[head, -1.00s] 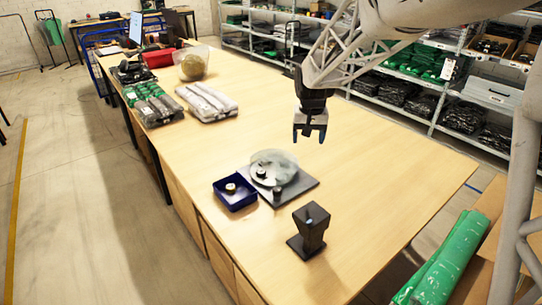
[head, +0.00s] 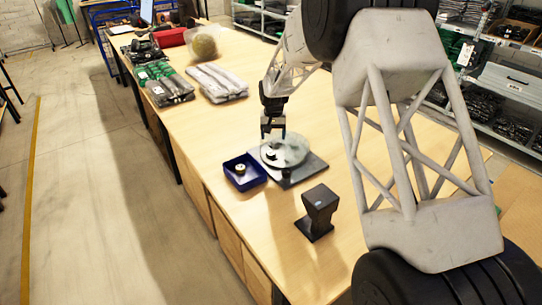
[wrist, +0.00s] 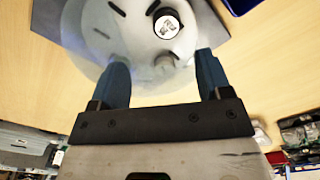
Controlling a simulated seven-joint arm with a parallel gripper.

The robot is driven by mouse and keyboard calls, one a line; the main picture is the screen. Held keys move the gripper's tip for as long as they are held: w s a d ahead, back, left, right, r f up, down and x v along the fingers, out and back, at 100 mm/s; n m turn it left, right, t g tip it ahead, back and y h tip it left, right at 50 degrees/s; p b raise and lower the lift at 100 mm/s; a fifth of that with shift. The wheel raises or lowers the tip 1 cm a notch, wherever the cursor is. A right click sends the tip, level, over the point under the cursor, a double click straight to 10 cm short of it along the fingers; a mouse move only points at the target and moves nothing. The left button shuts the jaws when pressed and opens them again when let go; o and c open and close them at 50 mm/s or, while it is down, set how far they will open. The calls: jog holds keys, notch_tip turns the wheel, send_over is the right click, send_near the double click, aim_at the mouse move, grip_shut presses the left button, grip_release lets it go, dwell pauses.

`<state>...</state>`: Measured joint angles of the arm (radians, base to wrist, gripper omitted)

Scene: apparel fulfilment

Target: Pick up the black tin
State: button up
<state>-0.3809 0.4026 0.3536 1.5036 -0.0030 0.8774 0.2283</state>
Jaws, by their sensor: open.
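The black tin (head: 286,174) is small and round and sits at the front of a pale see-through disc (head: 296,149) on the table. In the wrist view the tin (wrist: 167,26) shows a dark rim and a white printed top, beyond the fingertips. My gripper (head: 273,135) hangs over the disc, behind the tin in the head view. In the wrist view my gripper (wrist: 163,64) has its two blue fingers spread apart with nothing held. The gap between tin and fingers is hard to judge.
The disc rests on a dark grey plate (head: 313,167). A blue tray (head: 256,180) holding a small round item stands to its left. A black stand (head: 319,208) is at the front right. Bagged garments (head: 216,83) lie further back on the wooden table.

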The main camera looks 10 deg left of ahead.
aim_at(271, 153)
jog(key=shift+w+a+f, duration=0.25)
jog(key=shift+a+f, duration=0.25)
jog(key=shift+f, duration=0.1)
jog(key=shift+f, duration=1.3)
jog(key=shift+f, duration=0.15)
jog(key=shift+f, duration=2.45)
jog(key=c, duration=1)
